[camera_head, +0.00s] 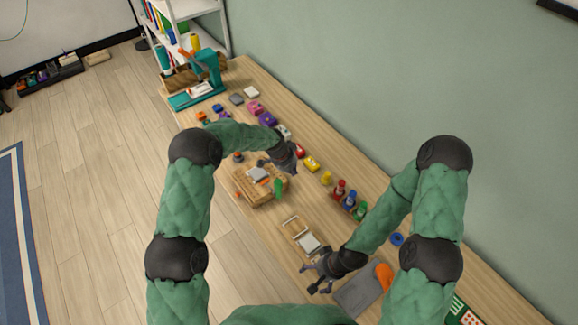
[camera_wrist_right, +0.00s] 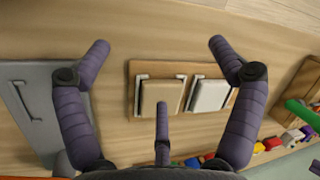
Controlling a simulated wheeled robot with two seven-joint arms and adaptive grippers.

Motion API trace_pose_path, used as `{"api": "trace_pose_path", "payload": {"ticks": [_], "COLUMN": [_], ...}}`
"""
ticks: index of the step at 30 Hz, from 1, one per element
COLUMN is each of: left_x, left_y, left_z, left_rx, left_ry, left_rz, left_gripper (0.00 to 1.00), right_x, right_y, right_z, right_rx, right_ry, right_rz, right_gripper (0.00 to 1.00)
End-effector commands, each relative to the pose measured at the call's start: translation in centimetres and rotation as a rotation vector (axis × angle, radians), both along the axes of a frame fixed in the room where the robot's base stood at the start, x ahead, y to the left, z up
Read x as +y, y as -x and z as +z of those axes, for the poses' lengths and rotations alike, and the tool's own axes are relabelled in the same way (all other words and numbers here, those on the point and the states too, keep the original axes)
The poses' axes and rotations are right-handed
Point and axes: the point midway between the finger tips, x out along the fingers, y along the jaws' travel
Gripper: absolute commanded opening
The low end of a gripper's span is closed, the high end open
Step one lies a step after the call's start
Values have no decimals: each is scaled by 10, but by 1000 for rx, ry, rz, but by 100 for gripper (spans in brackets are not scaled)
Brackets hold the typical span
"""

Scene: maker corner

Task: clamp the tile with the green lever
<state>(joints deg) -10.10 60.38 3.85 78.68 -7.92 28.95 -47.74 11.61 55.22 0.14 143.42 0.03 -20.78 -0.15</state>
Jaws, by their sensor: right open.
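A wooden clamping block (camera_head: 250,198) lies on the bench, with a grey tile (camera_head: 258,174) on top. A green lever (camera_head: 278,188) stands at its right side; a green part, likely this lever, shows at the right edge of the right wrist view (camera_wrist_right: 302,112). My left gripper (camera_head: 286,166) is just beyond the block, close to the tile; its fingers are too small to judge. My right gripper (camera_head: 318,280) is open and empty, its fingers spread on either side of a wooden rack (camera_wrist_right: 182,70) in the wrist view. The rack has a tan square (camera_wrist_right: 163,97) and a pale tile (camera_wrist_right: 209,95).
A grey plate (camera_head: 357,294) with an orange piece (camera_head: 384,275) lies right of my right gripper. Colored bottles (camera_head: 349,200) and small toy-like items line the wall side. A teal machine (camera_head: 207,75) stands at the far end. The bench's left edge is near the block.

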Motion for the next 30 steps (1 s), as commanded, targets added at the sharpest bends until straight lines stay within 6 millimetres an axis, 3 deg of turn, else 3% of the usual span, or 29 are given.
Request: {"api": "trace_pose_path", "payload": {"ticks": [4, 15, 30], "left_x": [-6, 28, 27], "left_y": [-3, 14, 15], "left_z": [-21, -18, -19], "left_rx": [2, -1, -1], "left_ry": [0, 0, -1], "left_rz": [-1, 1, -1], "left_gripper": [0, 0, 0], "right_x": [0, 0, 0], "right_y": [0, 0, 0], "right_z": [0, 6, 4], "right_rx": [0, 0, 0], "right_ry": [0, 0, 0], "right_rz": [0, 0, 0], "right_gripper": [93, 93, 93]}}
